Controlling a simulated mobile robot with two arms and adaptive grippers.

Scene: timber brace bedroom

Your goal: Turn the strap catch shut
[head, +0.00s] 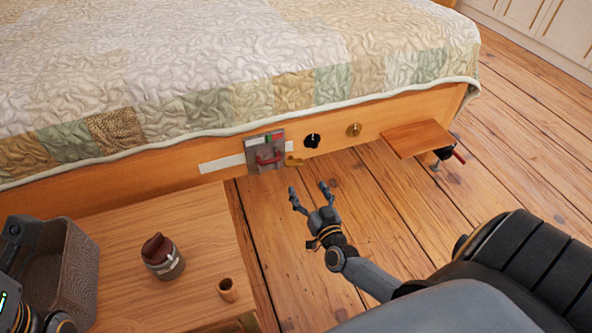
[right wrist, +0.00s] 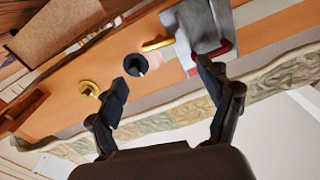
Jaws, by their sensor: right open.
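The strap catch is a grey plate (head: 254,160) with a red handle (head: 268,159) on the bed's wooden side rail, with white strap showing on both sides. A yellow lever (head: 293,161) sticks out at its lower right. In the right wrist view the plate (right wrist: 190,32), red handle (right wrist: 216,50) and yellow lever (right wrist: 157,44) show near the top. My right gripper (head: 309,188) is open and empty, below and to the right of the catch and apart from it in the head view. Dark parts of my left arm show at the lower left edge; its jaws are not clear.
A black knob (head: 312,141) and a brass knob (head: 354,130) sit right of the catch. A small wooden shelf (head: 418,138) juts out farther right. A low table (head: 195,235) holds a basket (head: 75,265), a lidded jar (head: 165,262) and a small cup (head: 228,289).

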